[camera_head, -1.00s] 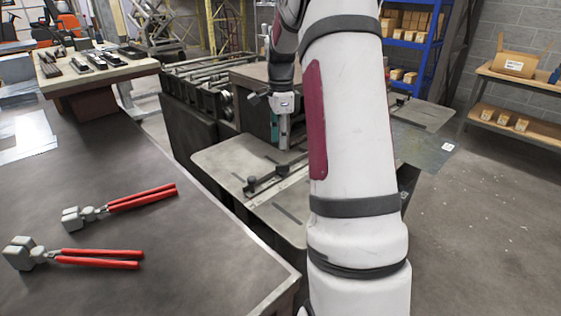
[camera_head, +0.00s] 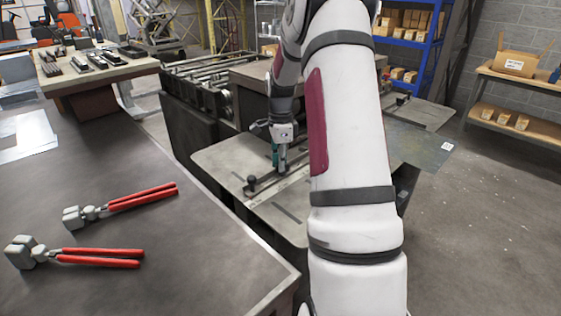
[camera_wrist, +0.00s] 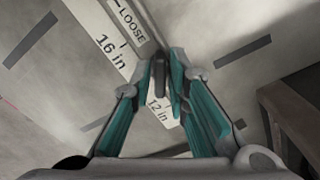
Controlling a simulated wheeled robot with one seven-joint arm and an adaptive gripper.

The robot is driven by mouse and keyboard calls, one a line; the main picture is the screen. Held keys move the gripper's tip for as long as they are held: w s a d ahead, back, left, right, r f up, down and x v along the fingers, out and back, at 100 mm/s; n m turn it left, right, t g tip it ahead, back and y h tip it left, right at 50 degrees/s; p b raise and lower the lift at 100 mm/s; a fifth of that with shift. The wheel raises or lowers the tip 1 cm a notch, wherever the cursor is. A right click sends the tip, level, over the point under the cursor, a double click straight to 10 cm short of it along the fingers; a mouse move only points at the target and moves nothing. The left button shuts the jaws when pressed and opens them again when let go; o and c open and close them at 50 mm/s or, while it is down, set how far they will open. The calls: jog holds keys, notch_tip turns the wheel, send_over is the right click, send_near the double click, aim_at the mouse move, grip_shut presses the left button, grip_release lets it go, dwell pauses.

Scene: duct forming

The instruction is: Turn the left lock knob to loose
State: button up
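My gripper (camera_head: 280,164) points down at the grey fence bar on the machine's flat metal table (camera_head: 222,155). In the wrist view its teal fingers (camera_wrist: 161,72) are close together, with a small dark upright knob piece (camera_wrist: 160,78) between the tips. I cannot tell whether both fingers press on it. A dark round lock knob (camera_head: 251,180) stands at the bar's near-left end, apart from my gripper. The word LOOSE (camera_wrist: 132,24) is printed along the bar, beside a white scale strip (camera_wrist: 108,42) marked 16 in and 12 in.
A dark workbench (camera_head: 190,240) with two red-handled pliers (camera_head: 100,256) (camera_head: 142,197) fills the left foreground. The machine's rollers and dark housing stand behind the metal table. My arm covers the table's right part. Shelves with boxes (camera_head: 505,118) stand at the right.

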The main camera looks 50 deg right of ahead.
grip_shut()
jog(key=shift+n, duration=0.3)
jog(key=shift+s+n+p, duration=0.15)
jog(key=shift+n+p, duration=0.35)
jog(key=shift+n, duration=2.2)
jog(key=o, duration=0.6)
grip_release()
notch_tip(320, 180, up, 12)
jog(key=shift+a, duration=0.1)
